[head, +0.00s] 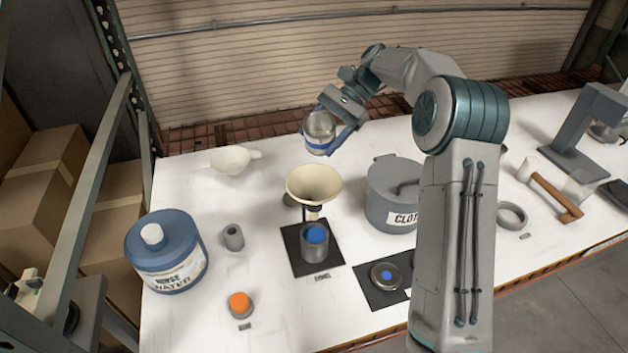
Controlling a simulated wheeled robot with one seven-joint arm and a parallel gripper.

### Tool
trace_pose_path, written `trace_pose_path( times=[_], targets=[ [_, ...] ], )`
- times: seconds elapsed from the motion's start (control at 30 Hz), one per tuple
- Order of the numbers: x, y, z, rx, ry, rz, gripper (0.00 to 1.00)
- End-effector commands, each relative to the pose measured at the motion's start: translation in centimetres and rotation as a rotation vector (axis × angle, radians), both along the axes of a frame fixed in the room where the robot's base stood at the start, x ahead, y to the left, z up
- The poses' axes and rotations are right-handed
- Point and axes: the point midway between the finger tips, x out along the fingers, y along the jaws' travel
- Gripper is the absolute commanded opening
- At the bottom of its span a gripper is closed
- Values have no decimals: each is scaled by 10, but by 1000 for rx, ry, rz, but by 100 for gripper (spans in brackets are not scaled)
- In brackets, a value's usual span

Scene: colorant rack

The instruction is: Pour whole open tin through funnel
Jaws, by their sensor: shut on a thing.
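My gripper (330,137) is shut on a small silvery tin (320,127), high above the back of the white table. The tin seems slightly tilted; its contents cannot be made out. The cream funnel (314,184) sits in front of the tin and a little to its left in the picture, held on a dark stand. Below the funnel, a grey container with blue showing at its top (314,243) stands on a black mat (297,262). The tin and funnel are apart.
A blue rinse water jug (166,252), a cream bowl (230,160), a grey cylinder (233,238) and an orange-topped piece (239,304) are at left. A mallet (552,190) lies at right.

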Motion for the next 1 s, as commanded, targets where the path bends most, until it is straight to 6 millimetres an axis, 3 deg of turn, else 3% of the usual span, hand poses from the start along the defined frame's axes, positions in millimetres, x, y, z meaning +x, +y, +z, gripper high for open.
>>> trace_pose_path(
  times=[0.13,0.5,1.0],
  targets=[
    [6,-1,-9,14,81,0,35],
    [15,-2,-59,38,237,0,35],
    [24,-4,-61,65,404,1,35]
  ],
)
